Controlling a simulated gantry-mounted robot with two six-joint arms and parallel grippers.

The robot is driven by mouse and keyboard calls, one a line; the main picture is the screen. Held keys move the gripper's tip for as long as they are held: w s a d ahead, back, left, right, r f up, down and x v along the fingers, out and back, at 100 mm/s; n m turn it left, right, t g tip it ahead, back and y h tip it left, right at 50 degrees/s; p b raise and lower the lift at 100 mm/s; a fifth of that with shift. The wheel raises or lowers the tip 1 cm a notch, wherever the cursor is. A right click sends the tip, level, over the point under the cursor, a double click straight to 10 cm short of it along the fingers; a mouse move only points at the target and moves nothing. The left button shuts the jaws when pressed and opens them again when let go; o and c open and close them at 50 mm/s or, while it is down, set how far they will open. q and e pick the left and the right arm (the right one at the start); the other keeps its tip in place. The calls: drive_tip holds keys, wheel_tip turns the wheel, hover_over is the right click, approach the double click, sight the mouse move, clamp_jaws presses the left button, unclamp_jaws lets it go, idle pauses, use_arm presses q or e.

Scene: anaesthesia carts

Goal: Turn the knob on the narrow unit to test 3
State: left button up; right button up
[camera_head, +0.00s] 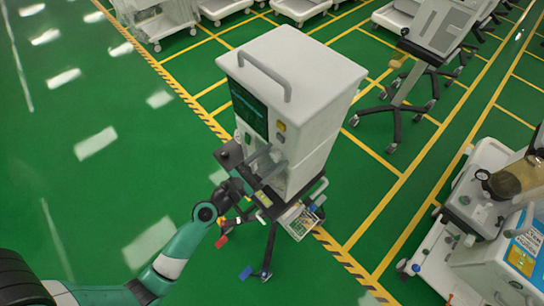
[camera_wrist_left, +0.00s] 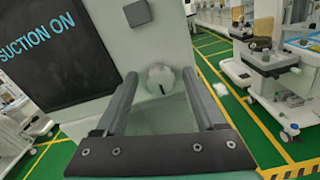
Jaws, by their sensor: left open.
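The narrow unit (camera_head: 325,95) is a tall white cabinet on a wheeled stand, with a top handle and a dark screen (camera_head: 249,108) on its front. My left gripper (camera_head: 266,158) is at the lower front of the unit. In the left wrist view, the same gripper (camera_wrist_left: 158,84) is open, with one dark finger on each side of a pale round knob (camera_wrist_left: 161,77). The knob has a small dark mark low on its face. Whether the fingers touch it I cannot tell. The knob is hidden in the head view. My right gripper is not in view.
Another cart (camera_head: 490,215) stands at the right, and a wheeled stand (camera_head: 402,90) stands behind. The green floor at the left is clear.

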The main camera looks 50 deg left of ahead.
use_arm(q)
clamp_jaws()
idle(0.4)
drive_tip(key=m+b, duration=0.1)
drive_tip(key=m, duration=0.5)
drive_tip(key=shift+f+m, duration=0.1)
drive_tip(key=shift+m, duration=0.2)
drive_tip(key=m+b, duration=0.1)
drive_tip(key=m, duration=0.4)
drive_tip(key=shift+b, duration=0.4)
drive_tip(key=m+b, duration=0.2)
drive_tip(key=m, duration=0.4)
drive_tip(key=shift+f+m, duration=0.1)
drive_tip(key=shift+m, duration=0.3)
drive_tip(key=m+b, duration=0.2)
drive_tip(key=m, duration=0.3)
drive_tip(key=shift+b, duration=0.4)
drive_tip(key=shift+m, duration=0.4)
